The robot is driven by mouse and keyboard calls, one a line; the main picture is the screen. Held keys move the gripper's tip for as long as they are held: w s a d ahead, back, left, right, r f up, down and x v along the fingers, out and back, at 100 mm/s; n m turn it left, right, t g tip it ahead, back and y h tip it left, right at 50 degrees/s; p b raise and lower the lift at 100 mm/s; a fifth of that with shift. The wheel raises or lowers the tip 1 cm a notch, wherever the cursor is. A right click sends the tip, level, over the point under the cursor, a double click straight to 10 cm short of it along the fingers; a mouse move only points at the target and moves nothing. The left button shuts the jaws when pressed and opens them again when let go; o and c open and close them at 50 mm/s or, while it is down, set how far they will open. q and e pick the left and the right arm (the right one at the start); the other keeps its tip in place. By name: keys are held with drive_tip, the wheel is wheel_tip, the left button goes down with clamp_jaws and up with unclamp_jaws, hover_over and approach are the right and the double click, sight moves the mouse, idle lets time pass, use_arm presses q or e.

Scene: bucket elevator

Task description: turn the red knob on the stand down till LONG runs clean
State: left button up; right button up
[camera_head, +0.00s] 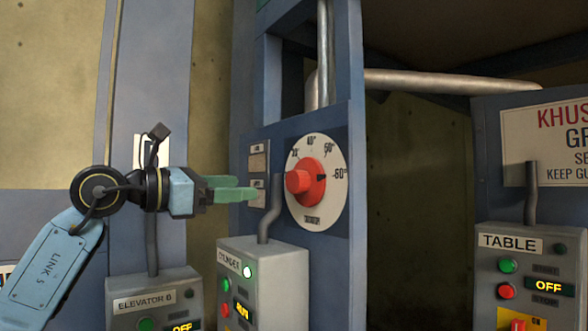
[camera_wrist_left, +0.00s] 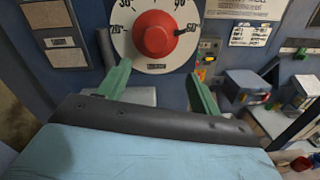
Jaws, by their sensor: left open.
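The red knob (camera_head: 304,182) sits at the centre of a round white dial (camera_head: 333,212) on the blue stand (camera_head: 341,250). The knob also shows in the left wrist view (camera_wrist_left: 155,35), beyond my fingers. My left gripper (camera_head: 258,193) is open and empty, just left of the knob and apart from it. Its green fingers also show in the left wrist view (camera_wrist_left: 158,85), spread below the dial. No LONG label is readable. My right gripper is out of view.
A grey CYLINDER control box (camera_head: 262,270) with a lit green lamp stands below the dial. An ELEVATOR box (camera_head: 155,300) reading OFF is at lower left. A TABLE box (camera_head: 530,262) reading OFF is at right. A bent grey conduit (camera_head: 271,210) rises close to the dial.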

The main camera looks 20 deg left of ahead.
sight(292, 182)
use_arm(q)
drive_tip(key=shift+y, duration=0.3)
drive_tip(key=p+x, duration=0.1)
drive_tip(key=x, duration=0.3)
drive_tip(key=p+x, duration=0.1)
drive_tip(key=x, duration=0.3)
drive_tip(key=r+p+x, duration=0.1)
drive_tip(key=p+x, duration=0.1)
drive_tip(key=x, duration=0.3)
drive_tip(key=shift+w+a+r, duration=0.1)
drive_tip(key=shift+a, duration=0.05)
drive_tip(key=c, duration=1)
